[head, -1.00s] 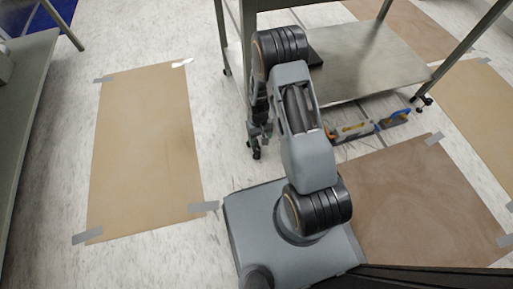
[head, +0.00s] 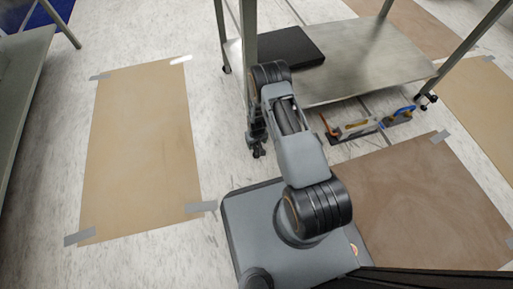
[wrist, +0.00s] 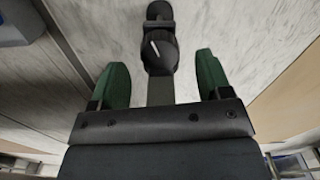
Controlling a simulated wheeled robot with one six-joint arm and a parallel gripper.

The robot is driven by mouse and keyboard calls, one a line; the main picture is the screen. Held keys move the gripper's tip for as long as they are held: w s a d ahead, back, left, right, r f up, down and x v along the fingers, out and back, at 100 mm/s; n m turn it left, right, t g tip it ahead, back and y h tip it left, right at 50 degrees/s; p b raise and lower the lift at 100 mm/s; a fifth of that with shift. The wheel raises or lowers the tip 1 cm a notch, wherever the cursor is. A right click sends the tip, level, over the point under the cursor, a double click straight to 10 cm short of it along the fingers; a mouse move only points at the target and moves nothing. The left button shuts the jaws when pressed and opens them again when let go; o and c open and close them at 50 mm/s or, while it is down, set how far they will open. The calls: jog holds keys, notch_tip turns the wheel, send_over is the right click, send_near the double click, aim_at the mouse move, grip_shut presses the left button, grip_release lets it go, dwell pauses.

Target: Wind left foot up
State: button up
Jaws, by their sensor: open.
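In the wrist view my gripper (wrist: 162,72) is open, with a green finger on each side. A dark foot (wrist: 160,48) with a round knob and a white mark lies between and just beyond the fingertips. There is a gap on both sides, and neither finger appears to touch it. In the head view the left foot (head: 257,150) shows as a small dark caster below the near left leg of the metal table (head: 375,60). My arm hides most of my gripper there.
A black flat box (head: 286,46) lies on the table's lower shelf. Tools (head: 355,129) lie on the floor in front of the shelf. Taped brown sheets (head: 140,150) cover parts of the floor. Another table (head: 22,85) stands at the far left.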

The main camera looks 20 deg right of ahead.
aim_at(256, 146)
jog(key=shift+f+b, duration=0.5)
jog(key=shift+f, duration=0.95)
jog(key=c, duration=0.9)
